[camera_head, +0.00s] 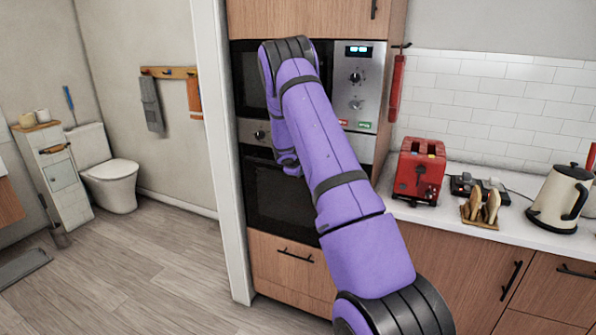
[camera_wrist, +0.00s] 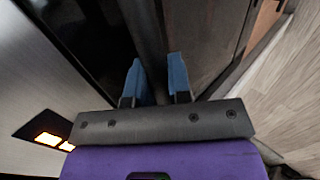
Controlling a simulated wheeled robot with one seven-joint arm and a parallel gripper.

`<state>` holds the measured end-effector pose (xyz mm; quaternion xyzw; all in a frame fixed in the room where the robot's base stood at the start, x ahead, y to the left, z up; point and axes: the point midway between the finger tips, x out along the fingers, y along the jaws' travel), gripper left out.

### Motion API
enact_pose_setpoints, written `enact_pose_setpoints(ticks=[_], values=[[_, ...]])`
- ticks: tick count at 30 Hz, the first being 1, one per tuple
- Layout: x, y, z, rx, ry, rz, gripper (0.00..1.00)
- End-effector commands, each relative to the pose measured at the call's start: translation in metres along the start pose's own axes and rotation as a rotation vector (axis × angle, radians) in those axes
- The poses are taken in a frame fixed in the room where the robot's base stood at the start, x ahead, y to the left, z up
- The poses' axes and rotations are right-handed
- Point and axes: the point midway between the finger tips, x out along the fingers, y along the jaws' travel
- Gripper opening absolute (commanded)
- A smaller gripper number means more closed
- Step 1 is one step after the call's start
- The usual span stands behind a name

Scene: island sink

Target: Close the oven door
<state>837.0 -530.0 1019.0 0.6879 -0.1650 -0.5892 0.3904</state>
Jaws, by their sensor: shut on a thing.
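The oven (camera_head: 262,200) is built into the wooden cabinet, with a dark glass front below a steel strip. Its door looks upright in the head view; my arm covers its upper right part, so I cannot tell whether a gap is left. My gripper (camera_wrist: 157,78) shows in the wrist view, with two blue fingers close together around a narrow grey part of the oven door (camera_wrist: 145,35). Whether that part is the handle or an edge cannot be told. In the head view the fingertips are hidden behind my purple arm.
A microwave (camera_head: 248,85) with a lit display sits above the oven, and a drawer (camera_head: 285,262) below. A counter with a red toaster (camera_head: 418,170), toast rack (camera_head: 482,205) and kettle (camera_head: 560,198) stands right. A white wall edge borders the left; wooden floor (camera_head: 130,270) lies beyond.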

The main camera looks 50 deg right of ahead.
Motion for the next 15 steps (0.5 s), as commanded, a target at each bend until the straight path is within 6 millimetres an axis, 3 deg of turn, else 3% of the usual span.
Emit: enact_pose_setpoints(ticks=[7,8,10,15], values=[[0.0009,0.0074,0.0017,0.002,-0.002,0.011,0.0],[0.0009,0.0076,0.0018,0.002,-0.002,0.012,0.26],[0.0008,0.0075,0.0018,0.002,-0.002,0.012,0.42],[0.0006,0.0062,0.0018,0.002,-0.002,0.01,0.44]])
